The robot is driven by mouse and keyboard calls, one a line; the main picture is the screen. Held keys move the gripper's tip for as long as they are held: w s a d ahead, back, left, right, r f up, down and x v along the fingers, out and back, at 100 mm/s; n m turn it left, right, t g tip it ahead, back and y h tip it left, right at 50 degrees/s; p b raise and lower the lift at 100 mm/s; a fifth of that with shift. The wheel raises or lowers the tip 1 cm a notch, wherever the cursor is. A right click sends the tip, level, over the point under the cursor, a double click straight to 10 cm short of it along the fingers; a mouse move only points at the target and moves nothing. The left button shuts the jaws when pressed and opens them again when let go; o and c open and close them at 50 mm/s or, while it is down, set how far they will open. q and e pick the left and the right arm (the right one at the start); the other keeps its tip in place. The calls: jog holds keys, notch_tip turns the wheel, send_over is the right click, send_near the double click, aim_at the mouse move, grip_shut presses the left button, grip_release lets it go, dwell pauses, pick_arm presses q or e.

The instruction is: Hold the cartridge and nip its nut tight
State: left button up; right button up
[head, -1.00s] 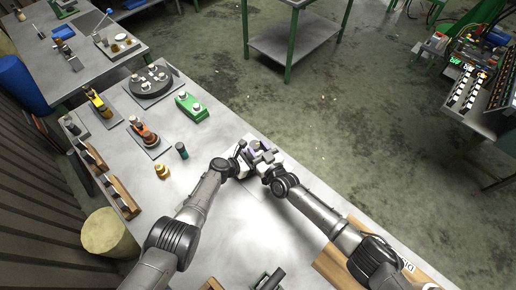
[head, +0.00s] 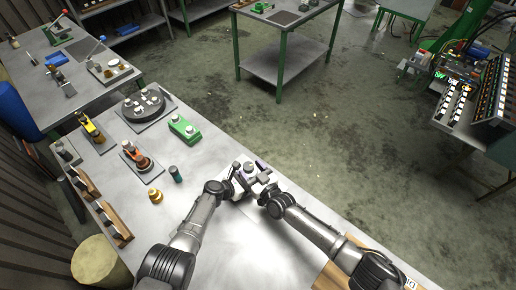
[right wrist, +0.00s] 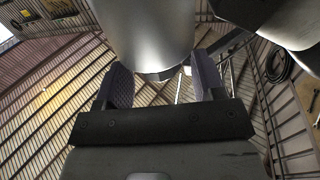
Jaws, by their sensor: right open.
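In the right wrist view, a large smooth silver cylinder (right wrist: 150,30), which looks like the cartridge, comes down from the top between my right gripper's two dark ribbed fingers. My right gripper (right wrist: 163,80) is open around it, with a gap visible at the right finger. In the head view, my right gripper (head: 262,180) and left gripper (head: 238,178) meet close together over the bench's far edge, around a small grey round piece (head: 249,167). The left jaws are too small and covered to read. I cannot make out the nut.
On the bench (head: 215,250), a green box (head: 184,127), a yellow piece (head: 155,194) and a dark green cylinder (head: 175,174) stand left of my grippers. A dark round fixture (head: 143,104) is farther back. The bench between my arms is clear.

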pick_arm(q)
jog(key=shift+d, duration=0.15)
pick_arm(e)
jog(key=shift+a+r+n+g+y, duration=0.1)
jog(key=shift+a+n+g+y, duration=0.1)
jog(key=shift+n+g+y, duration=0.3)
